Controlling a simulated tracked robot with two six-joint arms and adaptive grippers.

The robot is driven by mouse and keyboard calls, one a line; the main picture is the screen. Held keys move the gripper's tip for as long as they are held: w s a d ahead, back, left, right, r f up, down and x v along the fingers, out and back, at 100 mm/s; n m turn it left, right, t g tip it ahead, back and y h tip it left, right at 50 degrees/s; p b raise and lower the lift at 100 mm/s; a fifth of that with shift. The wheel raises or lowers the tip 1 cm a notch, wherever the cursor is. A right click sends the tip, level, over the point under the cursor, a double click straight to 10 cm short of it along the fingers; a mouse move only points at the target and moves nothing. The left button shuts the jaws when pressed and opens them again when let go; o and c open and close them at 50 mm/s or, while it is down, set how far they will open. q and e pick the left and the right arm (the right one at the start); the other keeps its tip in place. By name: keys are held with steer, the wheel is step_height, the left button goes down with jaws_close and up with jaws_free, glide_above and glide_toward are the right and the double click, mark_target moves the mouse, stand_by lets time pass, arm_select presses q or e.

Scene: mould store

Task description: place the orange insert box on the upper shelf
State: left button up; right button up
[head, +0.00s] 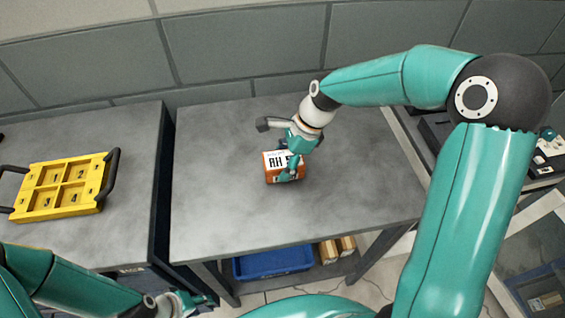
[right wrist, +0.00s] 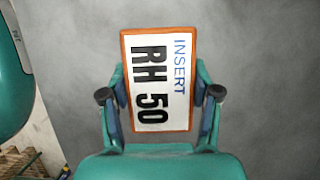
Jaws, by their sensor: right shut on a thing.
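The orange insert box (head: 284,177) has a white label on top reading "INSERT RH 50". It is over the middle of the grey table (head: 220,205); I cannot tell whether it touches the surface. My right gripper (head: 291,158) reaches it from above and is shut on it. In the right wrist view the box (right wrist: 160,80) sits between the two fingers of the gripper (right wrist: 160,100), label facing the camera. My left gripper (head: 187,304) is low at the left, away from the box, its fingers too small to read. I cannot identify the upper shelf for certain.
A yellow tray (head: 62,188) with black handles lies on the left table (head: 120,225). A blue bin (head: 272,262) and light brown boxes (head: 337,249) sit below the middle table. Dark items (head: 547,155) stand at the right. The table around the box is clear.

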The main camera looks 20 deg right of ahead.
steer(key=shift+f, duration=0.3)
steer(key=shift+f, duration=0.15)
steer(key=o, duration=1.5)
